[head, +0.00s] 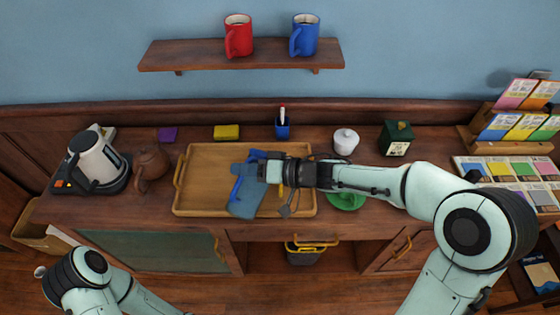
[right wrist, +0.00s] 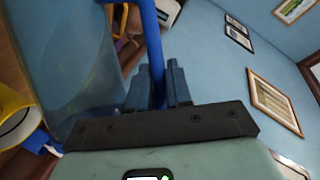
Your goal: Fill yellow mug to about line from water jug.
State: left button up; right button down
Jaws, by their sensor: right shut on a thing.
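My right gripper (right wrist: 160,88) is shut on the blue handle (right wrist: 152,40) of the water jug (right wrist: 78,55), a see-through blue-grey vessel. In the head view the jug (head: 245,203) is over the wooden tray (head: 205,207) and looks tilted; its water level cannot be made out. A yellow mug (right wrist: 12,98) shows partly at the left edge of the right wrist view, beside the jug. In the head view the right gripper (head: 268,172) and forearm hide most of that area. Any line on the mug is not visible. My left gripper is out of view.
A kettle (head: 97,160) and brown teapot (head: 151,162) stand left of the tray. A green saucer (head: 346,201), white jar (head: 345,141) and dark green box (head: 396,138) are to its right. A blue pen cup (head: 282,130) stands behind. Red (head: 239,37) and blue (head: 306,37) mugs are on the shelf.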

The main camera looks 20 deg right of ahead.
jog(key=shift+d, duration=0.3)
jog(key=shift+w+a, duration=0.1)
jog(key=shift+w, duration=0.1)
jog(key=shift+s, duration=0.1)
jog(key=shift+m, duration=0.3)
